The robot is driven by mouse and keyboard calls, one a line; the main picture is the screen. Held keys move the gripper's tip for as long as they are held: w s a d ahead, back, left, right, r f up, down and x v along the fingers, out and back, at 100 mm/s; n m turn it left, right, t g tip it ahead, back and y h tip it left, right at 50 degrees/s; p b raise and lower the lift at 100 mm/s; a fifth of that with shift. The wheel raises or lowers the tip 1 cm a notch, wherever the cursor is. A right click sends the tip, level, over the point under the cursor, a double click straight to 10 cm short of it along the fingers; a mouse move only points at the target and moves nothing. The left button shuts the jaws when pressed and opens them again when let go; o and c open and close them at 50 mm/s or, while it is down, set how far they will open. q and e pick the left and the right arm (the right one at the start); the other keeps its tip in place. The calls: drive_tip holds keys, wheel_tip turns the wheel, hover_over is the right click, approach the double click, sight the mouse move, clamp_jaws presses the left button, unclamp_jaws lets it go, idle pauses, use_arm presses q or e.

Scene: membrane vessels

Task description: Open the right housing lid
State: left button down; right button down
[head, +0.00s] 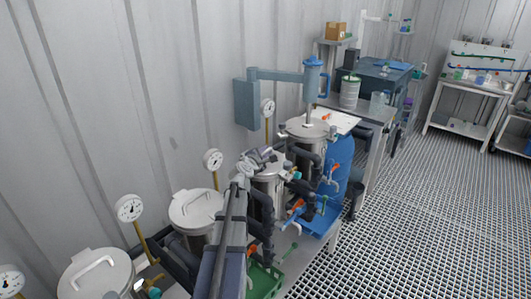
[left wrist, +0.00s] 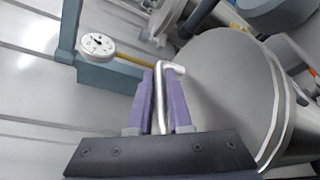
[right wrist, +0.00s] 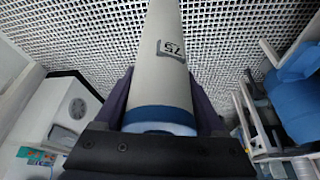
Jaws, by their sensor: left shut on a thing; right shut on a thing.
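A steel housing (head: 268,177) stands mid-row in the head view, its round lid mostly behind my left gripper (head: 260,156). In the left wrist view, the flat grey lid (left wrist: 232,85) carries a bent metal handle (left wrist: 174,67). The purple fingers of my left gripper (left wrist: 160,92) are shut on this handle. The lid appears to sit on its housing; I cannot tell whether there is a gap under it. In the right wrist view, my right gripper (right wrist: 161,98) is shut on a white cylinder (right wrist: 163,65) with a blue end band. My right gripper does not show in the head view.
Another steel housing (head: 305,129) stands just beyond, under a blue swing arm (head: 278,75). Two lidded vessels (head: 196,209) (head: 96,274) are nearer. Gauges (head: 213,159) line the wall side. Dark pipes and valves crowd the front. The grated floor (head: 420,200) is open at right.

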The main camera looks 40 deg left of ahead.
drive_tip(key=shift+r, duration=0.1)
